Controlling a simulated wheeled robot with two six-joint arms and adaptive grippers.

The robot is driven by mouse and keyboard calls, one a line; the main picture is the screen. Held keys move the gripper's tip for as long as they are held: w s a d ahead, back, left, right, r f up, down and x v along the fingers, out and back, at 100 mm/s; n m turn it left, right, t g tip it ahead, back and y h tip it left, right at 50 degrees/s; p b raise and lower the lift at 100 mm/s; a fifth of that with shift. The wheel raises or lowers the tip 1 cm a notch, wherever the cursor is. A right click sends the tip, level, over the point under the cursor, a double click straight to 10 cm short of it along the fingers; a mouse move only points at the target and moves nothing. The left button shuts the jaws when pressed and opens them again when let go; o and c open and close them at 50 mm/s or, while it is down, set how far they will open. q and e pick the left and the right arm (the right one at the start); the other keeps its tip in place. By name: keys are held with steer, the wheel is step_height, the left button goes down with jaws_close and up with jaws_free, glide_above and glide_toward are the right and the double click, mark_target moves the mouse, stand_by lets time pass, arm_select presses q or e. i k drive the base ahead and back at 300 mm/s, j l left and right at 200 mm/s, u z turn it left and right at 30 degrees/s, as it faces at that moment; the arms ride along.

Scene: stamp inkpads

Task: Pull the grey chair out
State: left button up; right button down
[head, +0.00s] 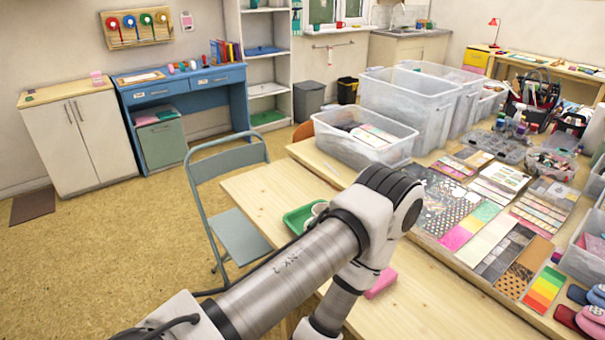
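The grey chair (240,237) is a folding chair with a grey-green metal frame. It stands left of the light wooden table (262,192), with its backrest toward the back and its seat close beside the table edge. Part of its lower frame is hidden or hard to make out behind my arm. One of my arms reaches in from the bottom left and bends over the table in front of the chair. Neither gripper shows in the head view, and nothing of mine is seen touching the chair.
A green tray (294,220) and a pink block (382,283) lie on the table near my arm. Clear plastic bins (352,152) and craft sheets (478,243) fill the right side. The floor (110,250) left of the chair is open, up to the blue desk (181,88).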

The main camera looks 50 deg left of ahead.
mark_target(241, 241)
steer(key=u, duration=1.95)
steer(key=i+j+u, duration=0.2)
steer(key=i+j, duration=0.2)
steer(key=i+j+u, duration=0.15)
steer(key=i+j, duration=0.2)
steer(key=i+j+u, duration=0.2)
steer(key=i, duration=0.25)
steer(key=i+j+u, duration=0.2)
steer(key=i+j, duration=0.15)
steer(key=i+j+u, duration=0.2)
steer(key=i, duration=0.35)
steer(key=i+z, duration=0.35)
steer(key=i+j+z, duration=0.1)
steer(key=i+z, duration=0.2)
steer(key=i, duration=0.2)
steer(key=i+j+z, duration=0.35)
steer(key=i+l, duration=0.05)
steer(key=l, duration=0.05)
